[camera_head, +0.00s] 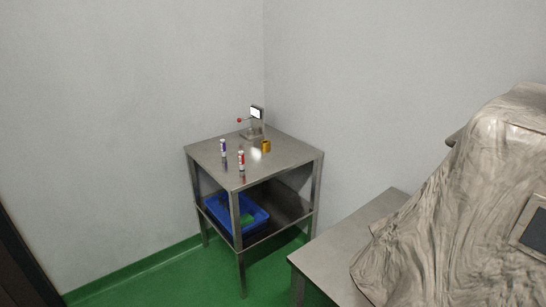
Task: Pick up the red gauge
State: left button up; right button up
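A small stand-mounted device (257,113) with a white face and a dark frame stands at the back of a metal table (205,160). A small red round part (239,120) sticks out to its left. I cannot tell whether this is the red gauge. A red and white upright cylinder (241,160) stands near the table's front. A purple and white cylinder (222,147) stands to its left. Neither of my grippers is in view.
A yellow-brown cylinder (266,146) stands on the metal table's right part. A blue bin (257,220) with something green inside sits on the lower shelf. A second metal table (330,255) and a large draped object (450,220) stand at the right. Green floor (185,280) shows in front.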

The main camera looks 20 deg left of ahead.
aim_at(241, 155)
jog(key=i+j+z, duration=0.15)
jog(key=j, duration=0.2)
jog(key=i+j+z, duration=0.1)
jog(key=j, duration=0.3)
jog(key=i+j+z, duration=0.15)
jog(key=j, duration=0.25)
jog(key=i+j+z, duration=0.1)
jog(key=i+j, duration=0.15)
jog(key=j, duration=0.15)
jog(key=i+j+z, duration=0.15)
jog(key=j, duration=0.25)
